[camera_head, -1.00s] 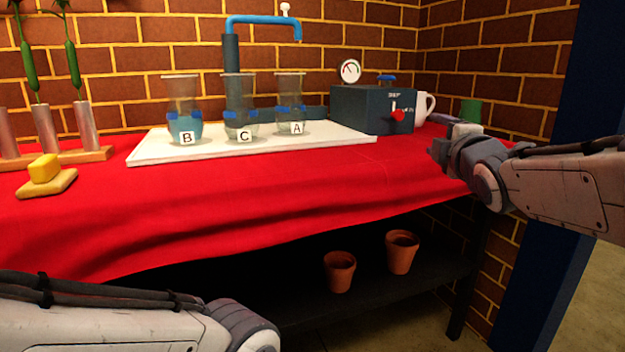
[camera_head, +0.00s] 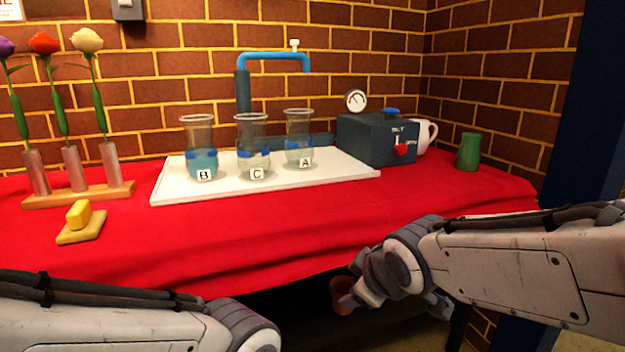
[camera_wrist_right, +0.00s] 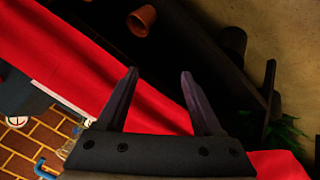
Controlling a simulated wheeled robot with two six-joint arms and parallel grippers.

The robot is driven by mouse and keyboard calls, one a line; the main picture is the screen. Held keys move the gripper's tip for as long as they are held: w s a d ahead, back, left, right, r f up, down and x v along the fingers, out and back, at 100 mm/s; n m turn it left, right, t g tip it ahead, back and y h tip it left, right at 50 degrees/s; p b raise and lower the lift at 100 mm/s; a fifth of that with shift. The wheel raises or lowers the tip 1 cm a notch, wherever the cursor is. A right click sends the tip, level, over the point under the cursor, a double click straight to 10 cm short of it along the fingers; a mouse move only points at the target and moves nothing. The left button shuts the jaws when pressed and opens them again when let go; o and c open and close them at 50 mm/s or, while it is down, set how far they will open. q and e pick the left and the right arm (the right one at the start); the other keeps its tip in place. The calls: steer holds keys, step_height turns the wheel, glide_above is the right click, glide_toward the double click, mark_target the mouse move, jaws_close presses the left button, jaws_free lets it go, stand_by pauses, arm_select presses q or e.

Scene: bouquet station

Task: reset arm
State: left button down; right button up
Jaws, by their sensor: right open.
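My right gripper (camera_head: 394,299) is in front of the table's front edge, low at the right in the head view. In the right wrist view its two fingers (camera_wrist_right: 155,88) are spread apart with nothing between them; the red cloth lies behind them. My left forearm crosses the lower left of the head view, but its gripper is out of the picture.
A red-covered table (camera_head: 300,225) holds a white tray (camera_head: 365,170) with beakers B (camera_head: 202,163), C (camera_head: 252,160) and A (camera_head: 299,152). A dark box (camera_head: 375,140), green cup (camera_head: 469,152), flower rack (camera_head: 85,195) and yellow block (camera_head: 78,214) stand around it.

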steer(key=s+a+m+g+p, duration=0.3)
steer(key=s+g+p, duration=0.45)
steer(key=s, duration=1.45)
arm_select(q)
step_height(320, 180, up, 46)
steer(key=p, duration=3.6)
steer(key=shift+f, duration=0.25)
arm_select(e)
step_height(320, 180, up, 36)
steer(key=shift+w+f+g+h, duration=0.15)
steer(key=shift+f+g+h, duration=0.1)
steer(key=shift+g+h, duration=0.15)
